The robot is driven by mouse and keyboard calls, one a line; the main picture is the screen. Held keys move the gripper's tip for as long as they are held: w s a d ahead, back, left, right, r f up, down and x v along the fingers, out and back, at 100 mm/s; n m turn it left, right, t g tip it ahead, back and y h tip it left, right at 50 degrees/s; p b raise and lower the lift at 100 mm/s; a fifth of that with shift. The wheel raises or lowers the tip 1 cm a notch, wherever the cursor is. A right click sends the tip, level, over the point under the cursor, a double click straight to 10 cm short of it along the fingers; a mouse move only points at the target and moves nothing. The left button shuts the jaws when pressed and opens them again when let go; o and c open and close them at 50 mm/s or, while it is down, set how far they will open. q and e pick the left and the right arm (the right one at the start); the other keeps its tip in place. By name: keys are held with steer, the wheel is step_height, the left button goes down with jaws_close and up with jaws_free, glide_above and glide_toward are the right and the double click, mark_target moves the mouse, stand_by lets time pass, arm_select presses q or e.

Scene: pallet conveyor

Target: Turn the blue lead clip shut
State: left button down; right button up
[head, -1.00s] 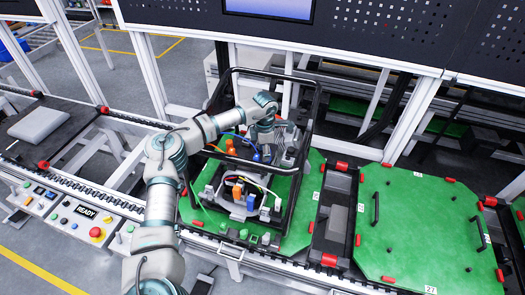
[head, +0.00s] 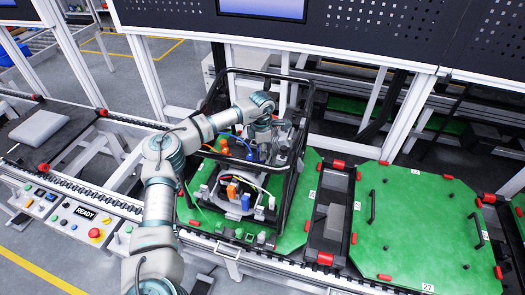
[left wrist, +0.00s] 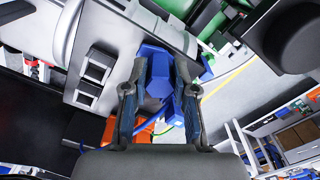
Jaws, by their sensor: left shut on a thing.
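The blue lead clip (left wrist: 157,72) is between the two fingers of my left gripper (left wrist: 160,100) in the left wrist view. The fingers are shut on it, one on each side. In the head view my left gripper (head: 278,142) reaches inside the black frame over the pallet, and the blue clip is mostly hidden by it. A blue lead (head: 238,140) runs beside the gripper. My right gripper is not in view.
A black tubular frame (head: 303,110) stands around the work on the green pallet (head: 300,215). Orange connectors (head: 232,190) and loose cables lie low inside it. Another green pallet (head: 420,235) at the right is mostly bare. A control panel with a READY display (head: 86,213) is at left.

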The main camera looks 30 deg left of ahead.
arm_select(q)
steer(key=shift+s+a+f+n, duration=0.1)
steer(key=shift+a+n, duration=0.1)
steer(key=shift+n, duration=0.1)
steer(key=n, duration=0.2)
steer(key=shift+n, duration=0.4)
steer(key=n+p, duration=0.1)
steer(key=n, duration=0.9)
steer(key=shift+n+p, duration=0.35)
steer(key=shift+n, duration=0.05)
steer(key=shift+s+d+f+n, duration=0.1)
steer(key=shift+f+n, duration=0.05)
steer(key=shift+n, duration=1.65)
steer(key=c, duration=0.9)
jaws_free()
